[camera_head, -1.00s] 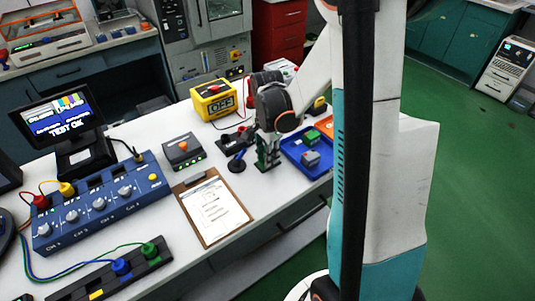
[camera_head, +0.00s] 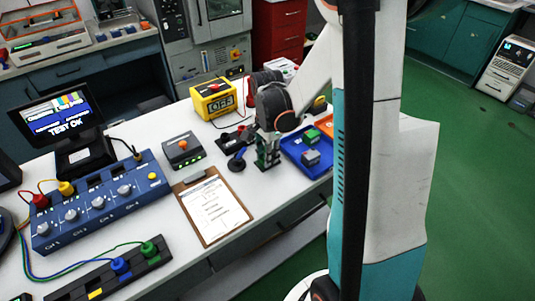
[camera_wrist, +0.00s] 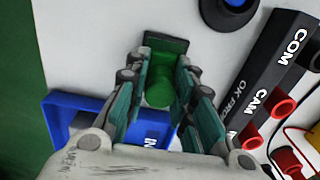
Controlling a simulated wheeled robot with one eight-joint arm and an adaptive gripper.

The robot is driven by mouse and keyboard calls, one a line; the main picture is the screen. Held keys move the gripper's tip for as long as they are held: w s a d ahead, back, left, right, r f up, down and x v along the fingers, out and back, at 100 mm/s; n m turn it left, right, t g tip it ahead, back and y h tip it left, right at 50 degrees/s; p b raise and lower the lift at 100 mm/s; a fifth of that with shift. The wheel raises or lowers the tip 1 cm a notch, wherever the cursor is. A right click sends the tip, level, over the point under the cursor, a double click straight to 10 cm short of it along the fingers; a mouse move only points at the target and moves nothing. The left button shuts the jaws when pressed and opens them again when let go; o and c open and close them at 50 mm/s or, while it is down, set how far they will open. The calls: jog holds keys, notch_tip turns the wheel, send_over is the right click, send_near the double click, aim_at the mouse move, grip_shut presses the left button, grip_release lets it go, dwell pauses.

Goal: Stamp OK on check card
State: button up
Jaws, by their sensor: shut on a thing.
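The check card, a white sheet (camera_head: 213,208) on a brown clipboard (camera_head: 238,228), lies flat on the white bench in the head view. My gripper (camera_head: 267,162) is over the bench, right of and behind the clipboard. In the wrist view my gripper (camera_wrist: 160,108) is shut on a green stamp-like thing (camera_wrist: 160,90) with a rounded green handle and a darker green block. Its underside is hidden, and I cannot tell whether it touches the bench. No stamp mark can be made out on the card at this size.
A blue tray (camera_head: 322,172) holding small blocks is just right of my gripper. A blue-knobbed round black thing (camera_head: 237,160) and a black holder with red plugs (camera_wrist: 262,95) are close by. The monitor (camera_head: 62,117) reads TEST OK.

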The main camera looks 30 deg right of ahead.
dwell(0.6)
jog(key=shift+r+p, duration=2.55)
jog(key=shift+r, duration=0.95)
jog(key=shift+a+f, duration=0.1)
